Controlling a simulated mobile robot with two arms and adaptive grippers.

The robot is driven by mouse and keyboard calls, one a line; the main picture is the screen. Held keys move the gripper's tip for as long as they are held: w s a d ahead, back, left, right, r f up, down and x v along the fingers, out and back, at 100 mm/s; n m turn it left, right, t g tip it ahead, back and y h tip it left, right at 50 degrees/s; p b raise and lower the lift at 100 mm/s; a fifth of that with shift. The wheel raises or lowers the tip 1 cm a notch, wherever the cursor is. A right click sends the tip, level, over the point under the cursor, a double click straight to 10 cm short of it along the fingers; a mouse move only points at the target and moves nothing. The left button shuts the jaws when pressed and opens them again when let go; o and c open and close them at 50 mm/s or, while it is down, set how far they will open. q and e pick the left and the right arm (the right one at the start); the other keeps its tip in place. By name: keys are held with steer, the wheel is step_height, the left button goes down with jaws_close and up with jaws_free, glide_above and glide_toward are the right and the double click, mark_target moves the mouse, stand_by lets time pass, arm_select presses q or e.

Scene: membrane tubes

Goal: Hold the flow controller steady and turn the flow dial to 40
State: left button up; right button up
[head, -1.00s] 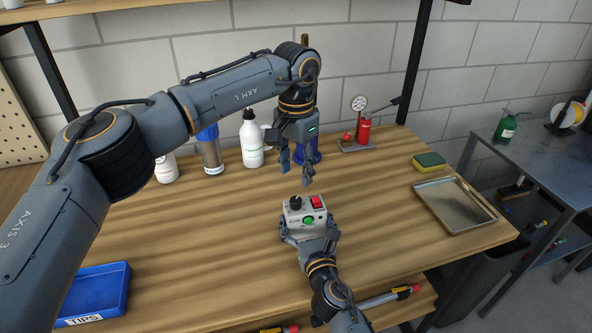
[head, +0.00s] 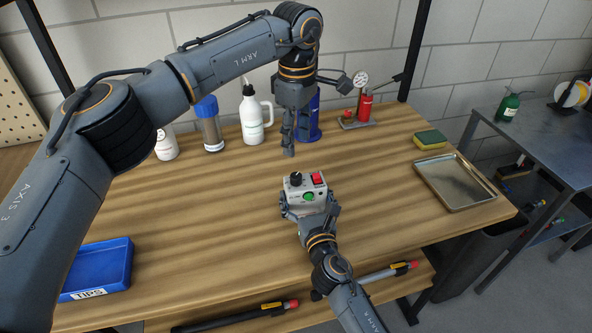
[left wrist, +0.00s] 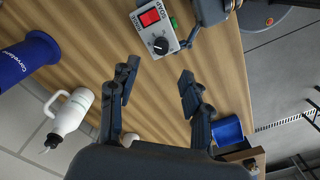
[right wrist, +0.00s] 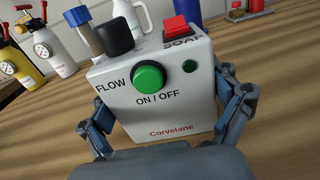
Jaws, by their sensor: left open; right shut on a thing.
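The flow controller (head: 305,196) is a small white box on the wooden bench, with a black flow dial (head: 295,179), a red switch (head: 317,179) and a green button (head: 308,197). In the right wrist view the box (right wrist: 160,108) reads FLOW, ON/OFF and SOAP. My right gripper (head: 308,212) is shut on the box from its two sides. My left gripper (head: 289,150) is open and empty, pointing down just behind and above the box. In the left wrist view the dial (left wrist: 160,46) lies beyond the open fingers. The dial's setting is too small to read.
A blue cylinder (head: 308,120), a white bottle (head: 252,118) and a blue-capped bottle (head: 210,128) stand behind my left gripper. A metal tray (head: 428,185) and sponge (head: 430,139) lie right. A blue TIPS bin (head: 118,272) sits front left. Bench around the controller is clear.

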mark_target(296, 175)
arm_select(q)
step_height(296, 175, down, 10)
steer(key=n, duration=2.5)
steer(key=shift+a+r+n, duration=0.1)
steer(key=shift+n, duration=0.2)
steer(key=shift+c, duration=0.2)
jaws_close()
